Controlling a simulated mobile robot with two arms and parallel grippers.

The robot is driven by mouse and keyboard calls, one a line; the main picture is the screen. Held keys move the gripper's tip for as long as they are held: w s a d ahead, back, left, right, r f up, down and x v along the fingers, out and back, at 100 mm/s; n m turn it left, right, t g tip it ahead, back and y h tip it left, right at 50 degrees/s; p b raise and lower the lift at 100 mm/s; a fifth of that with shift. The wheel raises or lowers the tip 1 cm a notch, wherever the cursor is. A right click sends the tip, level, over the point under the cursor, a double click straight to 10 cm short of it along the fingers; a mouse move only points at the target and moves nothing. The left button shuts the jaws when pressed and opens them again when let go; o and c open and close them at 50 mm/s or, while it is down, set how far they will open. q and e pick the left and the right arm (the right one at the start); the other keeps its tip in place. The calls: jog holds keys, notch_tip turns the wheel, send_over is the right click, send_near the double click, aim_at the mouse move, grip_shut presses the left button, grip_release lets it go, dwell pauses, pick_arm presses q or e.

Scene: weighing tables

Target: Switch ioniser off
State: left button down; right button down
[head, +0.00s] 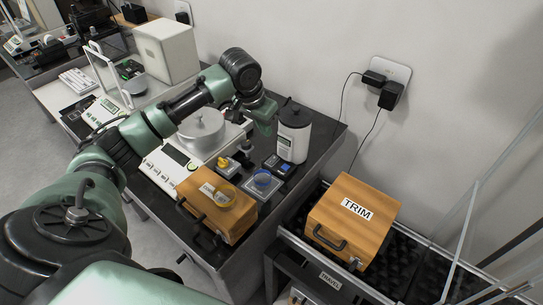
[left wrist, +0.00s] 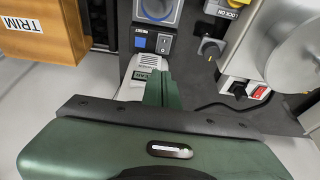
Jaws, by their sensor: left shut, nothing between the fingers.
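A white canister-like unit with a dark top (head: 293,140), which looks like the ioniser, stands at the back right of the weighing table. My left gripper (head: 264,127) is just left of it, above the table, shut and empty. In the left wrist view the closed green fingers (left wrist: 157,88) reach over a white part with vents (left wrist: 146,58) and a small green label. A dark switch box marked RESET (left wrist: 152,42), with a blue and a black switch, lies just beyond the fingertips. Contact cannot be told. My right gripper is out of view.
A balance with a round metal chamber (head: 202,130) stands left of the gripper. The TRIM box (head: 347,236) sits on the lower right table. Wall plugs (head: 389,96) trail cables.

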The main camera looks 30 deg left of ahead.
aim_at(276, 158)
pick_arm(q)
jog(key=shift+w+r+b, duration=0.1)
jog(key=shift+r+b, duration=0.05)
jog(key=shift+b, duration=0.15)
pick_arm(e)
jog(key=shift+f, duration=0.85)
